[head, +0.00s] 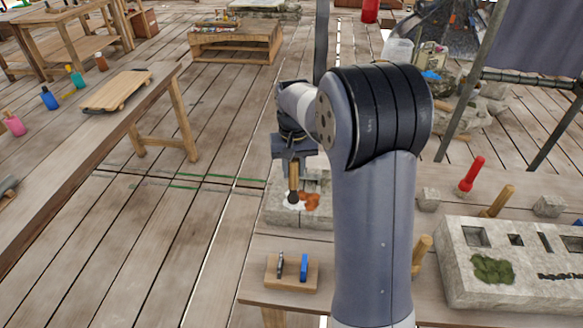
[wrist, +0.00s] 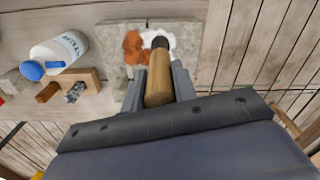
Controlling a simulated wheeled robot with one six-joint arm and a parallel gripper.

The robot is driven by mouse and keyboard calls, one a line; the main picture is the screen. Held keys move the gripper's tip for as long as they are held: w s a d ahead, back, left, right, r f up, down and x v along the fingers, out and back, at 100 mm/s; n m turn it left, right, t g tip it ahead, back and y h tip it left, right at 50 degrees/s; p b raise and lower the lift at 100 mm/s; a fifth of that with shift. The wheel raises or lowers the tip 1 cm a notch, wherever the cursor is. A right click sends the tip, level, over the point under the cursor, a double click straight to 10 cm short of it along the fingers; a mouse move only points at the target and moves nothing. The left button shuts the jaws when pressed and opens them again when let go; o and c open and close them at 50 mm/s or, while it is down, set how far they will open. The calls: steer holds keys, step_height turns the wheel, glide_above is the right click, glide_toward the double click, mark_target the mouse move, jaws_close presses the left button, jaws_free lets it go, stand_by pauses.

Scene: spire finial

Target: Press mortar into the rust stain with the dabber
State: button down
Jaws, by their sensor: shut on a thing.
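My gripper (head: 293,165) is shut on the wooden handle of the dabber (head: 292,184). In the wrist view the dabber (wrist: 159,75) points away from my gripper (wrist: 158,88), and its dark round tip is over a white patch of mortar (wrist: 165,26). In the head view the tip is at the white mortar (head: 290,204); I cannot tell whether it touches. The rust stain (head: 311,201) is an orange-brown patch on the grey stone block (head: 285,217), right beside the mortar. The stain (wrist: 133,46) also shows in the wrist view, left of the dabber tip.
A white bottle with a blue cap (wrist: 60,52) is left of the stone. A carved stone block (head: 480,296) stands at the right. My arm hides part of the bench.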

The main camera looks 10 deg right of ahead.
steer(key=shift+s+d+f, duration=0.1)
steer(key=shift+s+d, duration=0.2)
steer(key=shift+d, duration=0.3)
steer(key=shift+s+d, duration=0.3)
steer(key=shift+d, duration=0.3)
steer(key=shift+s+d, duration=0.25)
steer(key=shift+d, duration=0.4)
steer(key=shift+s+d, duration=0.25)
steer(key=shift+d, duration=0.4)
steer(key=shift+r, duration=0.2)
step_height(320, 180, up, 7)
steer(key=p, duration=0.6)
stand_by(1.4)
